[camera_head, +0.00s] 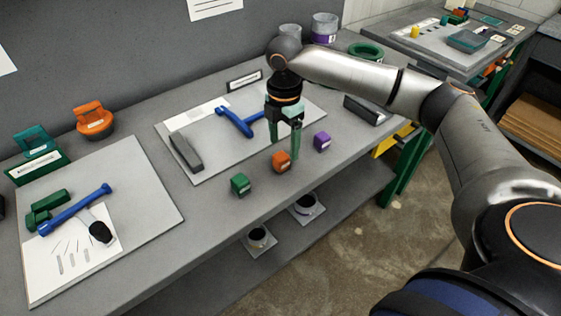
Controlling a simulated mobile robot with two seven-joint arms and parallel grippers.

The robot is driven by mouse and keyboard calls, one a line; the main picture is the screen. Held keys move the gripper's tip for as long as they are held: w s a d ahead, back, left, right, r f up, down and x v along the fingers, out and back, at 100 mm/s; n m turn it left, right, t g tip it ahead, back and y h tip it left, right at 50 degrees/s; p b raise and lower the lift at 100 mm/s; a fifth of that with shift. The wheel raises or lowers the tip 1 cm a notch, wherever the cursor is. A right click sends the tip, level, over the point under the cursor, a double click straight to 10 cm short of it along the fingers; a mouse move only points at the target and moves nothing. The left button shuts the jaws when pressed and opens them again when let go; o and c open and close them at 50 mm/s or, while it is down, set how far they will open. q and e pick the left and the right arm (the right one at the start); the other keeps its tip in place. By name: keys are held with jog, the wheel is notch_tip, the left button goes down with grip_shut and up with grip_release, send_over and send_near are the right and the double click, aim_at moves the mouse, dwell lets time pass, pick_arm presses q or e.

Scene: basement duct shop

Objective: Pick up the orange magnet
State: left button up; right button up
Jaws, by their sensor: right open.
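A small orange block (282,161) with a pale label, which looks like the orange magnet, stands near the front edge of the grey bench. A similar green block (240,184) stands to its left and a purple block (322,142) to its right. My right gripper (286,136) points down, open and empty, just behind and above the orange block. One green finger reaches down close to the block's upper right; whether they touch is unclear. My left gripper is out of view.
A grey mat (205,168) behind the blocks holds a blue tool (236,121) and a grey bar (186,152). An orange handled object (93,118) stands at the back left. Another mat (150,205) with tools lies left. Bare bench lies between the mats.

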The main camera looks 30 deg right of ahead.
aim_at(281, 156)
jog(key=shift+a+f, duration=0.2)
jog(key=shift+f, duration=1.2)
jog(key=shift+a+f, duration=0.2)
jog(key=shift+f, duration=1.15)
jog(key=shift+c, duration=0.4)
grip_shut()
